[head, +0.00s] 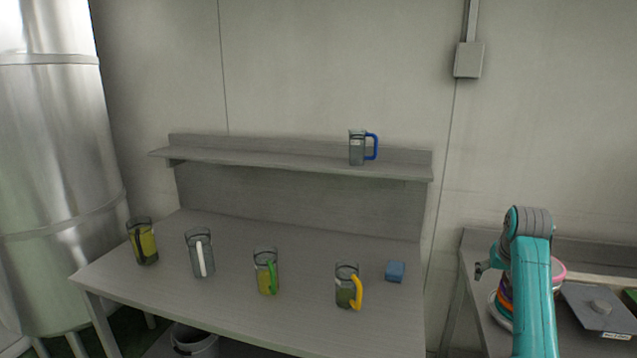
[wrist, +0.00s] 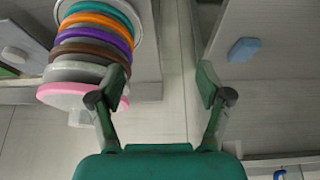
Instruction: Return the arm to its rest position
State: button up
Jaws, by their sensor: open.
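My arm shows in teal at the right of the head view, folded in front of the right-hand bench. My gripper (head: 483,270) points left there, with only a small dark part of it showing. In the wrist view my gripper (wrist: 165,90) has its two fingers spread wide, with nothing between them. Beyond the fingers lie the wall and the gap between the two benches.
A steel table (head: 210,293) carries several jugs and a blue sponge (head: 395,271). A blue-handled jug (head: 357,148) stands on the shelf (head: 270,160). A stack of coloured plates (wrist: 97,45) is close to my gripper. A grey scale (head: 598,307) sits at right.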

jog(key=s+a+f+t, duration=0.1)
jog(key=s+a+f, duration=0.2)
jog(key=f, duration=0.5)
jog(key=s+a+f+t, duration=0.1)
jog(key=s+a+f, duration=0.15)
jog(key=f, duration=0.45)
jog(key=s+a+f, duration=0.2)
jog(key=a+f, duration=0.1)
jog(key=f, duration=0.5)
jog(key=s+a+f+n+t, duration=0.1)
jog(key=s+a+f, duration=0.45)
jog(key=s, duration=0.45)
jog(key=s+a+f+n+t, duration=0.1)
jog(key=s+a+f+t, duration=0.1)
jog(key=s+a+f, duration=0.5)
jog(key=s+a+r+t, duration=0.1)
jog(key=s+a+r, duration=0.15)
jog(key=s, duration=0.95)
jog(key=s+a+r+t, duration=0.1)
jog(key=s+r+t, duration=0.15)
jog(key=s, duration=0.95)
jog(key=s+a+r+n+t+y, duration=0.1)
jog(key=s+a+r, duration=0.1)
jog(key=s+r, duration=1.3)
jog(key=shift+s+a+r+n+y, duration=0.2)
jog(key=shift+r+n+y, duration=0.15)
jog(key=shift+r, duration=0.4)
